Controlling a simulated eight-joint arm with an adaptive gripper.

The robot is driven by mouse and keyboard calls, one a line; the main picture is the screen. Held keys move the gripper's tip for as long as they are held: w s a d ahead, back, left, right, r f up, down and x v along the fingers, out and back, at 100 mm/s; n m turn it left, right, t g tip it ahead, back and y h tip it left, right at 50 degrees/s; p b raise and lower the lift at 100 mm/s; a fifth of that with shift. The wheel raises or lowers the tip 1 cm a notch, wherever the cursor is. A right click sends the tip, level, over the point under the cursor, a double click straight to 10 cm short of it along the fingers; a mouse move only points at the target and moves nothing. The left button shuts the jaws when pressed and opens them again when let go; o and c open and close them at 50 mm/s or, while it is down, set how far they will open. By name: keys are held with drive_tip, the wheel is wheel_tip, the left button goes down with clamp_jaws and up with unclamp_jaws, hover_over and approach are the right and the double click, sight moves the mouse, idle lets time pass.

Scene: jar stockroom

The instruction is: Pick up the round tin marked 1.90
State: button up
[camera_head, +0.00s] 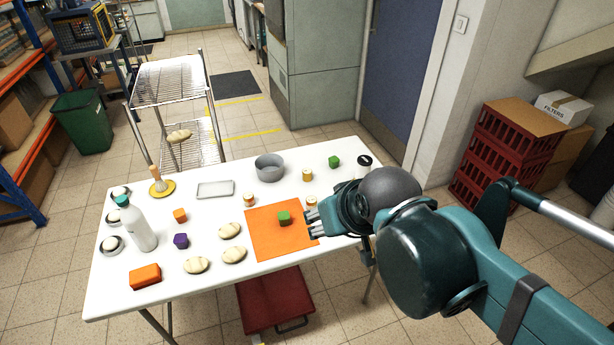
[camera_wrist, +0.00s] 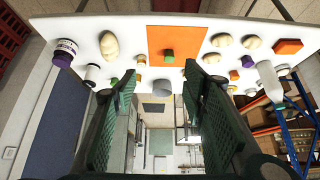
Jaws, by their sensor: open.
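I cannot read 1.90 on any tin. Small round tins with orange-brown tops stand on the white table (camera_head: 200,275): one (camera_head: 249,201) left of the orange mat, one (camera_head: 307,176) behind it, and one (camera_head: 311,202) by my fingers. A white round container with a purple band (camera_wrist: 66,50) shows at the left of the wrist view; its print is too small to read. My arm seems to hide it in the head view. My gripper (camera_head: 313,222) is open and empty, near the right edge of the orange mat (camera_head: 265,245). Its two fingers (camera_wrist: 159,85) stand apart in the wrist view.
A green block (camera_head: 284,218) sits on the mat; another (camera_head: 334,162) is behind. A grey pot (camera_head: 269,170) stands at the back. Bread rolls (camera_head: 230,231), a white bottle (camera_head: 138,228) and coloured blocks fill the left. A black-topped item (camera_head: 364,160) is at the back right.

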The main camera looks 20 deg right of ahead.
drive_tip(key=shift+w+r, duration=0.1)
drive_tip(key=w+d+r+n+g+p, duration=0.1)
drive_tip(key=w+r+n, duration=0.1)
drive_tip(key=w, duration=0.4)
drive_tip(key=w+d+r+n+g, duration=0.1)
drive_tip(key=w+r, duration=0.1)
drive_tip(key=w, duration=0.4)
drive_tip(key=n+g+p, duration=0.4)
drive_tip(key=n+g, duration=0.1)
drive_tip(key=n, duration=0.5)
hover_over(308, 171)
wheel_tip(308, 171, down, 24)
drive_tip(key=shift+a+f, duration=0.1)
drive_tip(key=shift+f, duration=0.1)
drive_tip(key=shift+w+f, duration=0.1)
drive_tip(key=shift+f, duration=0.2)
